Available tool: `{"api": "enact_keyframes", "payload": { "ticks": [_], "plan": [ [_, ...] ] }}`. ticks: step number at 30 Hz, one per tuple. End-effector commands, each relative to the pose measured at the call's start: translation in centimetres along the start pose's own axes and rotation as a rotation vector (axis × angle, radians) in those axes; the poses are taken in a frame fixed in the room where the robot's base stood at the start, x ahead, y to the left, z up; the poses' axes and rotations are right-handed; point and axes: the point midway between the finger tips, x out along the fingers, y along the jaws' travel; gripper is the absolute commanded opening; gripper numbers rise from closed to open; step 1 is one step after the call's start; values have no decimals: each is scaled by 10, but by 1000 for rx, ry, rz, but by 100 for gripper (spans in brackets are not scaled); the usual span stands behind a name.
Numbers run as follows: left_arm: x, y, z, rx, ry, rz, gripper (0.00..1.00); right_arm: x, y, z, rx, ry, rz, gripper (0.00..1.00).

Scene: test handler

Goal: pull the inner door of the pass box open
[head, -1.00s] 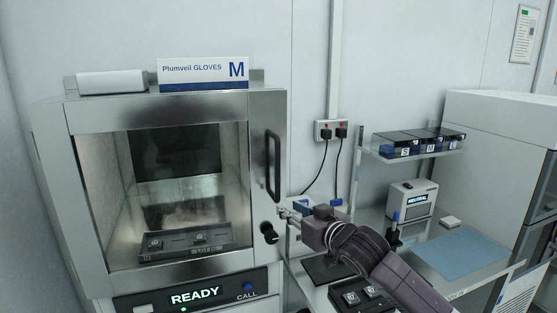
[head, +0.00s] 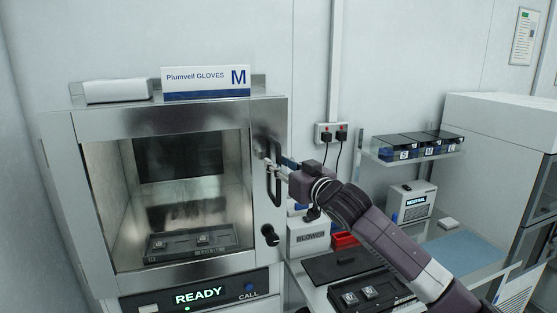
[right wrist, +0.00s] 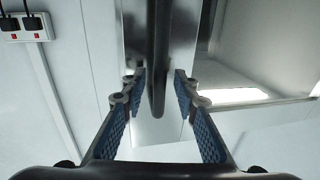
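The pass box's inner door (head: 262,110) is a steel frame around a large window and looks closed. Its dark vertical handle (head: 274,190) is on the door's right side. My right gripper (head: 272,167) is at the upper half of this handle. In the right wrist view the open fingers (right wrist: 159,92) stand one on each side of the handle bar (right wrist: 158,55), with a gap on both sides. A dark knob (head: 270,236) sits below the handle. My left gripper is in neither view.
A tray (head: 200,242) lies inside the pass box, behind the glass. The panel below reads READY (head: 199,296). A blower box (head: 309,238) and a bench with trays (head: 340,264) are to the right.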

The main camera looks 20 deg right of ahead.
Motion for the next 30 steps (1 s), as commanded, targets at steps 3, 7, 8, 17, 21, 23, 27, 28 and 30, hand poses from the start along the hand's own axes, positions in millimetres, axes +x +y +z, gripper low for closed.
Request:
{"api": "enact_keyframes", "payload": {
  "ticks": [3,7,8,17,21,23,27,28,30],
  "plan": [
    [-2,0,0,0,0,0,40,4,0,-1,-1,1,0,28],
    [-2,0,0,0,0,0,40,5,0,0,-2,0,1,28],
    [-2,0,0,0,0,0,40,5,0,0,-2,0,1,28],
    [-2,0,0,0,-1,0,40,5,0,0,-1,0,1,7],
    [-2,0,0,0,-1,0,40,5,0,0,-1,0,1,0],
    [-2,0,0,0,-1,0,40,5,0,0,-1,0,1,0],
    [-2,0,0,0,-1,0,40,5,0,0,-1,0,1,0],
    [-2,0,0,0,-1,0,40,5,0,0,-1,0,1,0],
    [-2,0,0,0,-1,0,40,5,0,1,-1,0,1,0]
  ]
}}
